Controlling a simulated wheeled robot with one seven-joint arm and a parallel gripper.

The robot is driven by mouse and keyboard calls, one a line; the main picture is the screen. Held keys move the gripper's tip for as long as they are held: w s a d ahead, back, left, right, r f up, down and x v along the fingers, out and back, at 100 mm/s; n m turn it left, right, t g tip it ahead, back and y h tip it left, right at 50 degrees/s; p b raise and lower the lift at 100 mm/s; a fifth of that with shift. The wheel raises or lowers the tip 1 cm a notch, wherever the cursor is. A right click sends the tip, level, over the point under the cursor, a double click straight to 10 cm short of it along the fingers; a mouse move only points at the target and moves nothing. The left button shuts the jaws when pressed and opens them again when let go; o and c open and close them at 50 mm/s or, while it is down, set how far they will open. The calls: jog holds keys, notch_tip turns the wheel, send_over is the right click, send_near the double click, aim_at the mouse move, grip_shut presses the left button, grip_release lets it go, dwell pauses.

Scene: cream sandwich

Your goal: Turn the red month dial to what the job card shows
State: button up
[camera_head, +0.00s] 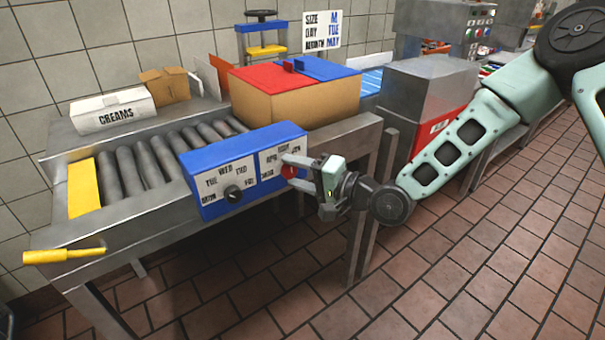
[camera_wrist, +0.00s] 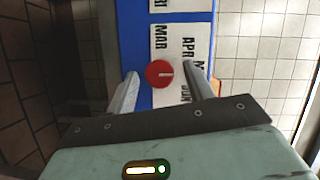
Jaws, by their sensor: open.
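The red month dial (camera_head: 289,171) is on the right half of the blue control box's front. In the wrist view the dial (camera_wrist: 157,73) sits between my fingers, with its white mark toward the right of the picture. Month labels lie around it; MAR and APR are readable, and others are partly hidden by a finger. My gripper (camera_head: 302,172) is open, with one finger on each side of the dial and visible gaps. The job card (camera_head: 321,31) at the back reads SIZE M, DAY TUE, MONTH MAY.
A black day dial (camera_head: 233,194) is left of the red one on the blue box (camera_head: 217,161). A yellow-handled lever (camera_head: 64,255) sticks out at the left. Behind stand a roller conveyor (camera_head: 145,165), a carton with red and blue flaps (camera_head: 294,100) and a CREAMS box (camera_head: 112,111).

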jog(key=shift+d, duration=0.1)
jog(key=v, duration=1.7)
jog(key=shift+d, duration=0.15)
